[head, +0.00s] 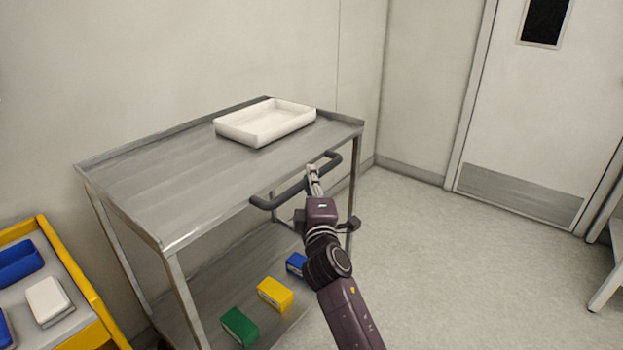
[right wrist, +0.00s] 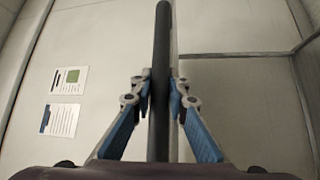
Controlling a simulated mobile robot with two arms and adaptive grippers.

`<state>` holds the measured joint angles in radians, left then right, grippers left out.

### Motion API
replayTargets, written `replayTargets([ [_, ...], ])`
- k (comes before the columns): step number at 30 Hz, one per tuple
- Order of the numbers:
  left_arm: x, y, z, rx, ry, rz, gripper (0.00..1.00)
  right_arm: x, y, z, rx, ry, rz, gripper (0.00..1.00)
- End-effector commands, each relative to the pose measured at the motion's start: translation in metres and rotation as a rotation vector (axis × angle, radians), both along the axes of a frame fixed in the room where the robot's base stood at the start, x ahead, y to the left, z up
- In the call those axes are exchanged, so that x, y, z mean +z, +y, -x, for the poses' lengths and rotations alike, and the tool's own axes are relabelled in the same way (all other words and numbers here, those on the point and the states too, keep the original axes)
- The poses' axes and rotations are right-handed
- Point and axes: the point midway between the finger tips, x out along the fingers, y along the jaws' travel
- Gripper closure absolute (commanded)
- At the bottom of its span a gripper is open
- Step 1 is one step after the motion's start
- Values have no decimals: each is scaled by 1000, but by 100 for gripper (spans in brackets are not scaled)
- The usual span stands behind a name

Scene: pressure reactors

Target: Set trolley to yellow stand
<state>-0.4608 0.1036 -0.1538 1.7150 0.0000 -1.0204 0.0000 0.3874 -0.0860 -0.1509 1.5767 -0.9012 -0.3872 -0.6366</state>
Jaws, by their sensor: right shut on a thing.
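The grey metal trolley (head: 170,185) stands against the wall, with a dark push handle (head: 280,199) on its near right side. My right gripper (head: 313,178) is shut on the handle near its right part. In the right wrist view the dark handle bar (right wrist: 161,60) runs between the two blue-padded fingers of the right gripper (right wrist: 160,95). The yellow stand (head: 85,290) is at the lower left, apart from the trolley and cut off by the picture edge. My left gripper is not in view.
A white tray (head: 268,134) sits on the trolley's top. Green (head: 240,326), yellow (head: 275,293) and blue (head: 296,263) boxes lie on its lower shelf. Blue bins (head: 18,262) and a white box (head: 48,300) are on the stand. The floor (head: 440,270) to the right is clear, before a door (head: 540,110).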

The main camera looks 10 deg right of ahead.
Motion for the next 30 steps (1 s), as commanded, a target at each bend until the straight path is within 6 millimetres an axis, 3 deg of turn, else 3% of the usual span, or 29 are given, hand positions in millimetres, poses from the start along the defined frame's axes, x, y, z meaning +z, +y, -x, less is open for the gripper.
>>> replayTargets([
  [1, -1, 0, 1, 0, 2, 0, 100, -7, 4, 1, 6, 11, -3, 100],
  [2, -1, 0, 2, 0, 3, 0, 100, -8, 4, 1, 6, 12, -3, 84],
  [7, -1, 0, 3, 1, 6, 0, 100, -6, 3, 1, 6, 9, -2, 67],
  [19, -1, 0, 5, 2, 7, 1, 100, -5, 3, 10, 4, 5, -1, 67],
  [30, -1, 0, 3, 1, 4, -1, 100, -16, 14, 82, 4, 8, -3, 67],
])
